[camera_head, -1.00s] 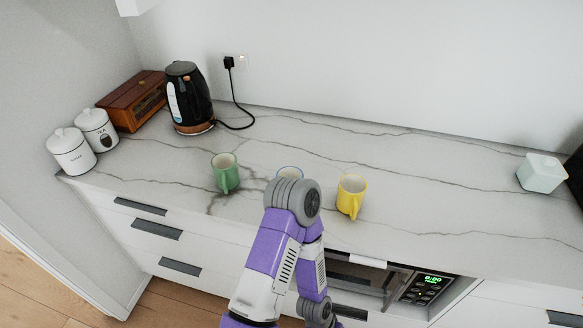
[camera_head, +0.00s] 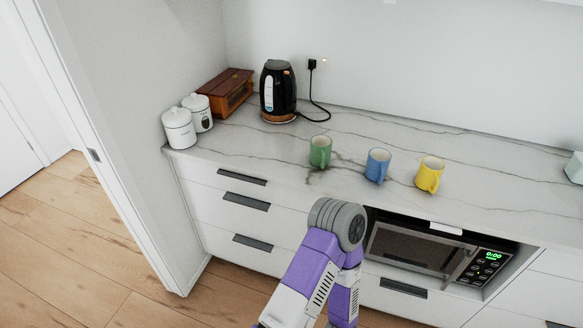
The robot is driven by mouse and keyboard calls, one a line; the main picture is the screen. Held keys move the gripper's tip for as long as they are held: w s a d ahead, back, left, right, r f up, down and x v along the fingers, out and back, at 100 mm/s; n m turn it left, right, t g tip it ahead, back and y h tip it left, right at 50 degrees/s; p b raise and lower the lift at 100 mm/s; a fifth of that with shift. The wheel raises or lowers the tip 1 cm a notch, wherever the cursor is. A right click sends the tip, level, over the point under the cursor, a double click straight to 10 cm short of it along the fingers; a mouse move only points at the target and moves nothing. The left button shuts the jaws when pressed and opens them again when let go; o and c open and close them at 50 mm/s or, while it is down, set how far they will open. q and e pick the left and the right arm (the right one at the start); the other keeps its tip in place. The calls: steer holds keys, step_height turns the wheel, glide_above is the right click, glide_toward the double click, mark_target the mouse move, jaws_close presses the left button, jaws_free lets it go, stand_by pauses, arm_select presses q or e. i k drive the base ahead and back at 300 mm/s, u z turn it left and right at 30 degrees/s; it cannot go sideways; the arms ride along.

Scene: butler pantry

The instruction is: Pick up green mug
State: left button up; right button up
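The green mug (camera_head: 320,151) stands upright on the marble-look counter (camera_head: 480,160), left of a blue mug (camera_head: 378,165) and a yellow mug (camera_head: 430,175). The three mugs stand apart in a row. One purple and grey arm of mine rises from the bottom of the view in front of the drawers, with its grey joint below the counter edge. No gripper fingers show in the view, and nothing touches the green mug.
A black kettle (camera_head: 277,92) stands behind and left of the green mug. A wooden box (camera_head: 226,92) and two white canisters (camera_head: 179,128) are at the left end by the wall. A microwave (camera_head: 415,249) sits under the counter. Floor is clear at left.

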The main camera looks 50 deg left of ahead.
mark_target(321, 145)
steer(key=z, duration=0.25)
steer(key=k, duration=0.1)
steer(key=u, duration=1.4)
